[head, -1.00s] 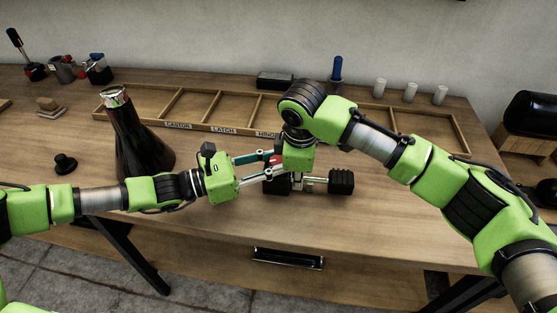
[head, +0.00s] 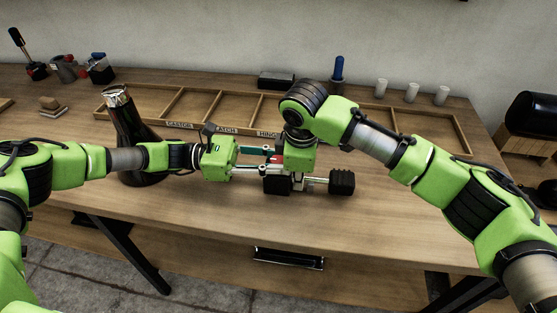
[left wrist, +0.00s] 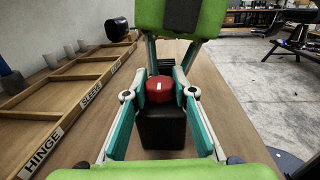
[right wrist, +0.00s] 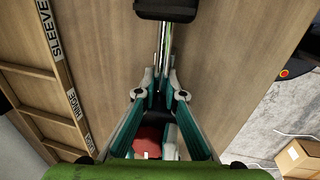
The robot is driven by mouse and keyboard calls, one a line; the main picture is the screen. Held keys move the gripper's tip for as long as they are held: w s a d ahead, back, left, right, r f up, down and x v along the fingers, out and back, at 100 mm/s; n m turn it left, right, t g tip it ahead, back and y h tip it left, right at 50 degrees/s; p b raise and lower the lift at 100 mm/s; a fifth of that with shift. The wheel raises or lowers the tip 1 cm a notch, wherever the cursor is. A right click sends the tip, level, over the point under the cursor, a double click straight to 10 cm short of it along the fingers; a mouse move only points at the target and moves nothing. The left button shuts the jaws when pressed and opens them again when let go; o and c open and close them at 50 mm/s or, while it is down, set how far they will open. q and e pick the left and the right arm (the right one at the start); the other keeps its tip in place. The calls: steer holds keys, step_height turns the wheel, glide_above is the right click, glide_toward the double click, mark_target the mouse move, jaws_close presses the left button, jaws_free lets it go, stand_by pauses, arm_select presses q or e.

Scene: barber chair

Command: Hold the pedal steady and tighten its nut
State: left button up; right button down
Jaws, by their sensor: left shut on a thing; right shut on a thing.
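The pedal lies on the bench in the middle of the head view. It has a black block (head: 278,185) at left and a bright metal rod running right to a second black block (head: 342,181). A red round piece (left wrist: 160,88) sits on the near black block. My left gripper (left wrist: 166,88) comes in level from the left and is shut on this red piece. My right gripper (right wrist: 160,88) points down from above and is shut on the pedal's metal rod (right wrist: 164,48), near its inner end. The nut cannot be told apart; the right fingers hide that spot.
A labelled wooden tray (head: 395,119) stands behind the pedal. A dark flask (head: 129,122) stands close behind my left arm. White cups (head: 411,91), a blue-handled tool (head: 337,68) and a black box (head: 275,81) are at the back. The bench front is clear.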

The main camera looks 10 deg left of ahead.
steer(key=shift+s+a, duration=0.1)
steer(key=shift+a, duration=0.05)
arm_select(q)
steer(key=o, duration=0.8)
steer(key=shift+o, duration=0.4)
steer(key=shift+n+t, duration=0.3)
steer(key=shift+t, duration=0.2)
steer(key=n+t+y, duration=0.1)
steer(key=n+t, duration=0.1)
steer(key=t, duration=0.1)
steer(key=n+t+y, duration=0.1)
steer(key=n+t, duration=0.1)
steer(key=t, duration=0.1)
steer(key=shift+s+d+n+t+y, duration=0.1)
steer(key=shift+d+n+t+y, duration=0.1)
steer(key=shift+n+t+y, duration=0.35)
steer(key=shift+d+n+t+y, duration=0.2)
steer(key=shift+n+t+y, duration=0.2)
steer(key=shift+t, duration=0.25)
steer(key=shift+a+n+t, duration=0.1)
steer(key=shift+n+t, duration=0.2)
steer(key=shift+n, duration=0.05)
